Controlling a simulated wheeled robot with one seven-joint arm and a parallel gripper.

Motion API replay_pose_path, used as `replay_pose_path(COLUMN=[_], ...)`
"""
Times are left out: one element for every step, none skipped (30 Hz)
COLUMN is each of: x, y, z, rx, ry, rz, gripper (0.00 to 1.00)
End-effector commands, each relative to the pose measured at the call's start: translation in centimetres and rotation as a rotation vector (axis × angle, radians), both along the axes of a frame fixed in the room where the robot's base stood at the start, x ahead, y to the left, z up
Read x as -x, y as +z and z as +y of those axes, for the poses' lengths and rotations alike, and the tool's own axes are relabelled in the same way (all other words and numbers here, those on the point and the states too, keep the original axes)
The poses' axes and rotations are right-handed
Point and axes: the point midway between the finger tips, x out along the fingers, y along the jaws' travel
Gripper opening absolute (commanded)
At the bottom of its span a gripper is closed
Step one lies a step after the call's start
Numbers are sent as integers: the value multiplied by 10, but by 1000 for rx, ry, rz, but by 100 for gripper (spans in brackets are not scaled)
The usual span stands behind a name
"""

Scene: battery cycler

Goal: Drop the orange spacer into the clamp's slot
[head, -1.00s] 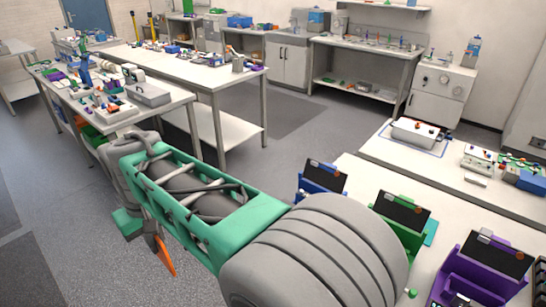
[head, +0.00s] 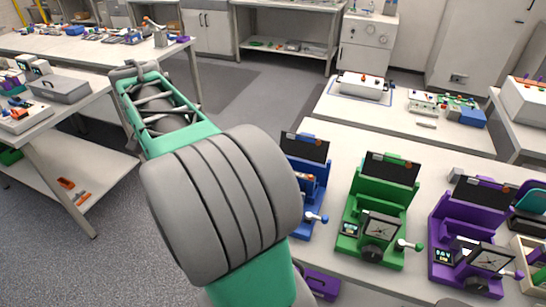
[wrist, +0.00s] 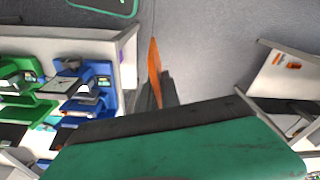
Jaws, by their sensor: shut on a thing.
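The orange spacer (wrist: 154,62) is a thin upright piece in the wrist view, held out beyond my gripper. My gripper (wrist: 157,92) is shut on it; the dark fingers show partly above the wrist's green and black body. In the head view my arm hides both. Three upright fixtures stand on the right bench: blue (head: 311,185), green (head: 379,205) and purple (head: 468,240). Each has a dark screen, and levers show on them. The blue one (wrist: 92,92) and the green one (wrist: 22,95) also show left in the wrist view, apart from the spacer. I cannot make out a clamp's slot.
The white bench (head: 336,150) carries the fixtures. A purple part (head: 321,284) is at its front edge, near my arm. A table with a grey box (head: 60,88) is at the left. Clear floor (head: 245,85) lies between.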

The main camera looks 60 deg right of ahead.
Motion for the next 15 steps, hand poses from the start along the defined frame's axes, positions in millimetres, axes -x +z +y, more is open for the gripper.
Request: replay_pose_path(x=[12, 19, 31, 40, 50, 64, 75, 87, 103, 115, 127, 142, 153, 163, 175], y=[-8, -9, -10, -12, -13, -15, -16, -18, -20, -22, -24, -26, -27, -28, -30], z=[-30, -46, -67, -82, -97, -115, -129, -141, -156, -167, -177, -189, -197, -203, -211], rx=[0, 0, 0, 1, 1, 0, 1, 0, 1, 0, 0, 0, 0, 0, 0], ry=[-160, -259, -394, -495, -595, -730, -830, -929, -1060, -1157, -1253, -1373, -1458, -1534, -1623], rz=[1, 0, 1, 0, 0, 1, -1, 1, 0, 1, 1, 0, 0, 1, -1], gripper=[0, 0, 0, 0, 0, 0, 0, 0, 0, 0, 0, 0, 0, 0, 0])
